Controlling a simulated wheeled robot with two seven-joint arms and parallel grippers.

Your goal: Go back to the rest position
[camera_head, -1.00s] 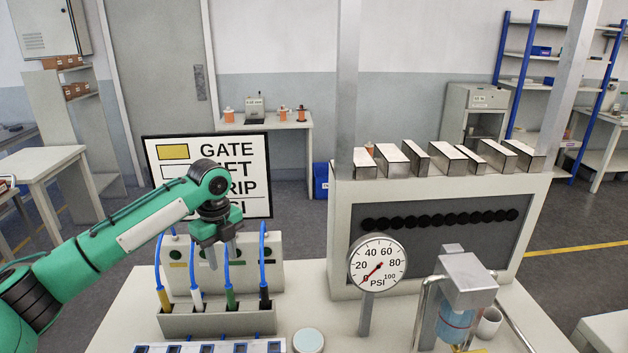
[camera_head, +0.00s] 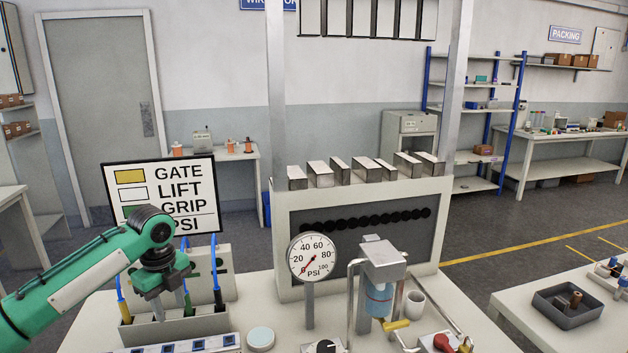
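My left gripper (camera_head: 166,293) hangs at the end of my green arm, pointing down over the grey connector holder. Its two fingers show apart, with nothing visible between them. Blue cables with coloured plugs stand in the holder (camera_head: 175,331): a yellow plug (camera_head: 125,312) at left, a green plug (camera_head: 189,304) and a dark plug (camera_head: 219,300) at right. The gripper partly covers the cables between them; whether it touches one I cannot tell. My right gripper is out of view.
A sign (camera_head: 165,172) stands behind the holder. A pressure gauge (camera_head: 312,257), a filter unit (camera_head: 382,262) and a white cup (camera_head: 415,303) stand to the right on the bench. A large grey box (camera_head: 284,240) with metal blocks on top is behind them. A round lid (camera_head: 261,338) lies in front.

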